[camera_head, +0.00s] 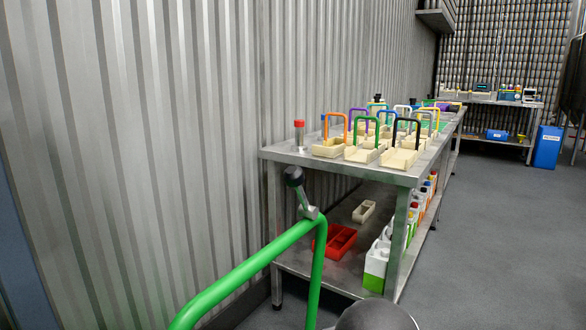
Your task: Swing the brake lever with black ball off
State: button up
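The brake lever (304,199) is a short metal lever with a black ball (293,176) on its end. It sits on a bracket at the top bend of a green tube frame (255,262) in the lower middle of the head view. The lever stands up, tilted to the left, with its ball at the upper end. Its pivot is too small to make out. My gripper is not in view, and nothing touches the lever.
Behind the lever is a steel table (400,176) with several wooden trays with coloured handles and a red-capped container (299,134). Its lower shelf holds a red bin (335,241) and white-green boxes. A corrugated wall (170,140) is at left. Grey floor (500,240) is free at right.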

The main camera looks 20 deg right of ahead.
aim_at(294, 176)
jog(key=k, duration=1.25)
jog(key=z, duration=0.35)
jog(key=i, duration=0.85)
jog(key=z, duration=0.6)
